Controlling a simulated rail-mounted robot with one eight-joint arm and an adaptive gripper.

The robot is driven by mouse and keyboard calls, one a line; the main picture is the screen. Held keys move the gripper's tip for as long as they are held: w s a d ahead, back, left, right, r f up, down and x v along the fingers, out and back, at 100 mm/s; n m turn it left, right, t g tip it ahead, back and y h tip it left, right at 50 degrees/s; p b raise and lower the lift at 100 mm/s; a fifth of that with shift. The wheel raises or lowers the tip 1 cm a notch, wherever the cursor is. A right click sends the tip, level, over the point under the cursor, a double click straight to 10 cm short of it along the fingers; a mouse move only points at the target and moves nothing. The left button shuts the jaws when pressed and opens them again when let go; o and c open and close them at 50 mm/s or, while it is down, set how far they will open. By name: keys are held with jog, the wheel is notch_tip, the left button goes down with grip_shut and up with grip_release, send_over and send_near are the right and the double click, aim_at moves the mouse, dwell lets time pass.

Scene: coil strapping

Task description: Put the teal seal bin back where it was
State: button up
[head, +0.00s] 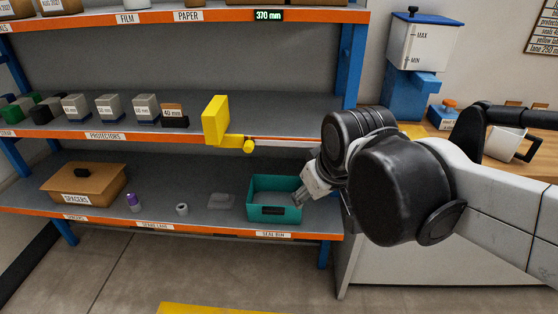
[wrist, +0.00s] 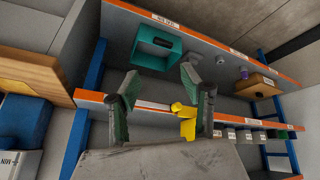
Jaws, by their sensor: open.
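The teal seal bin (head: 274,213) stands upright on the lower shelf (head: 160,181), at its right end above the "SEAL BIN" label (head: 274,235). Its open top shows a grey inside, and I see nothing clearly in it. My gripper (head: 303,196) is at the bin's right side and overlaps its right rim in the head view. In the wrist view my gripper (wrist: 158,84) has its two fingers wide apart with nothing between them. The bin (wrist: 155,58) shows beyond the fingertips there. I cannot tell whether a finger touches it.
A yellow block on an arm (head: 216,120) juts from the middle shelf above the bin. A blue post (head: 351,60) is at right.

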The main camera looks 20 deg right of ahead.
jog(key=s+m, duration=0.1)
jog(key=s, duration=0.1)
jog(key=s+m, duration=0.1)
jog(key=s+f+t, duration=0.1)
jog(key=s, duration=0.1)
jog(key=shift+s+d+m, duration=0.1)
jog(key=shift+s+m, duration=0.25)
jog(key=shift+m, duration=0.05)
notch_tip(320, 180, up, 6)
jog(key=p, duration=0.5)
jog(key=shift+f+p, duration=0.2)
jog(key=shift+p, duration=0.1)
